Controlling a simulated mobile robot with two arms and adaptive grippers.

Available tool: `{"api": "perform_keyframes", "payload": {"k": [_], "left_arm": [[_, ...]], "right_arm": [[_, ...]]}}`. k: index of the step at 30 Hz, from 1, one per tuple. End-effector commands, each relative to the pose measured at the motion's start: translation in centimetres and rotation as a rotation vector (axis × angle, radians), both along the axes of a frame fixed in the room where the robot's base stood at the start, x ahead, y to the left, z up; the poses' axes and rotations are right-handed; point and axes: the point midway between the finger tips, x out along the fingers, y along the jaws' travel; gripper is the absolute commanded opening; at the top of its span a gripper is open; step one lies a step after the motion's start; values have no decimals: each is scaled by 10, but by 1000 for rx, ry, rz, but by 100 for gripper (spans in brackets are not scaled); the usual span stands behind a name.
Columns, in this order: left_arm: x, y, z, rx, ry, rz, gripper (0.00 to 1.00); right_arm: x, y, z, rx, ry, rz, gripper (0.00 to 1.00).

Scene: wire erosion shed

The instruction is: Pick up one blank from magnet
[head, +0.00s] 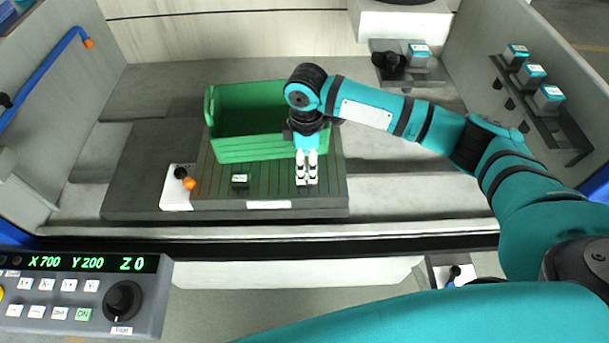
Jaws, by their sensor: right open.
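The magnet looks to be the grooved dark grey plate (221,197) in the middle of the work area. A small dark block with a pale top (239,181) sits on its front left part; it may be a blank, but it is too small to be sure. My right gripper (307,182) points down over the front right of the plate, to the right of that block. It is open, its two pale fingers close together, with nothing clearly seen between them. My left gripper is out of view.
A green crate (262,150) stands on the plate just behind and left of my right gripper. A control panel (80,290) is front left. Teal-topped blocks (532,74) sit on a right wall rack.

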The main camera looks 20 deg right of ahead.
Motion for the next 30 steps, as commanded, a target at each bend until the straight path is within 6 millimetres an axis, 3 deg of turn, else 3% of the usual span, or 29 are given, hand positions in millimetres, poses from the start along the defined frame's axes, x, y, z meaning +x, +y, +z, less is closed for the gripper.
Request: {"api": "perform_keyframes", "payload": {"k": [5,12,21,30], "left_arm": [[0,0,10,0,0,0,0],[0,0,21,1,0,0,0],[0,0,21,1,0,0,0],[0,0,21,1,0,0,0]], "right_arm": [[-2,-1,-13,-1,2,-1,71],[-4,-2,-48,-1,1,0,71],[-3,-2,-54,0,-2,1,71],[-3,-3,-53,0,-1,0,32]]}}
